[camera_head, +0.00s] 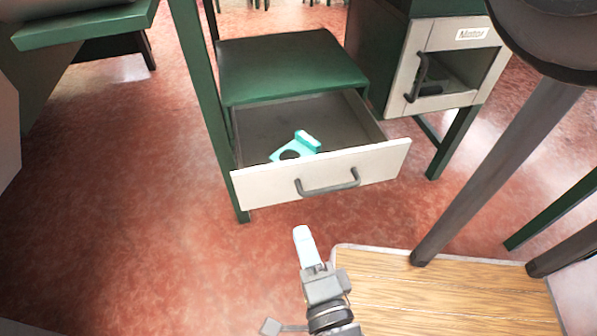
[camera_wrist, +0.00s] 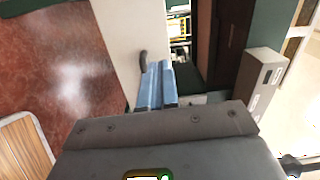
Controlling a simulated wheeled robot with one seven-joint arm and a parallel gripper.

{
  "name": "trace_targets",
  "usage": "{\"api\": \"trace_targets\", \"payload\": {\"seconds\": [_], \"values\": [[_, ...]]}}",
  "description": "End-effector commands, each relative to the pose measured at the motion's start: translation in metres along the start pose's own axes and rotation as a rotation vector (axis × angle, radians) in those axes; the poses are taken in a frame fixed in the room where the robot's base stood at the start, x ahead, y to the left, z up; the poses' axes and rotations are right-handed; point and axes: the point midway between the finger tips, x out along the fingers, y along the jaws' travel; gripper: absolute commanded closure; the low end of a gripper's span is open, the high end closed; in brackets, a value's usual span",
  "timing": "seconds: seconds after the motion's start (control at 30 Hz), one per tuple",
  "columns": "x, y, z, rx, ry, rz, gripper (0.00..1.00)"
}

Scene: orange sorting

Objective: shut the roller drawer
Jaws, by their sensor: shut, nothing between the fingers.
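The drawer (camera_head: 385,164) stands pulled out under a green top, its pale front facing me. A grey bar handle (camera_head: 328,187) is on the front. A teal roller-like item (camera_head: 308,141) lies inside the drawer. My gripper (camera_head: 302,231) is shut and empty, just below and a little left of the handle in the head view, with floor showing between them. In the wrist view, the shut blue-grey fingers (camera_wrist: 157,85) point toward the pale drawer front (camera_wrist: 118,35), with the handle (camera_wrist: 143,63) beside their tips. Whether they touch the handle is unclear there.
A green cabinet with a pale framed door (camera_head: 447,60) stands right of the drawer. A wood-topped surface (camera_head: 450,300) and a dark post (camera_head: 495,170) are at the lower right. A green bench (camera_head: 85,25) is at the upper left. Red floor (camera_head: 120,220) is clear at left.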

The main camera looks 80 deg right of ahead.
Motion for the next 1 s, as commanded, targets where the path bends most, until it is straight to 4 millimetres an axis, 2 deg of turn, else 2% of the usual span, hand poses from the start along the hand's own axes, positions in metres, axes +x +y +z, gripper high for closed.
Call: {"api": "trace_targets", "payload": {"seconds": [0.13,0.27,0.37,0.8,1.0], "values": [[-0.012,-0.009,-0.009,0.04,0.038,0.017,1.0],[-0.006,-0.009,-0.011,0.046,0.044,0.016,1.0],[0.008,-0.009,-0.011,0.045,0.044,0.014,1.0],[0.092,-0.007,-0.015,0.042,0.044,0.013,1.0],[0.117,-0.006,-0.015,0.043,0.042,0.015,1.0]]}}
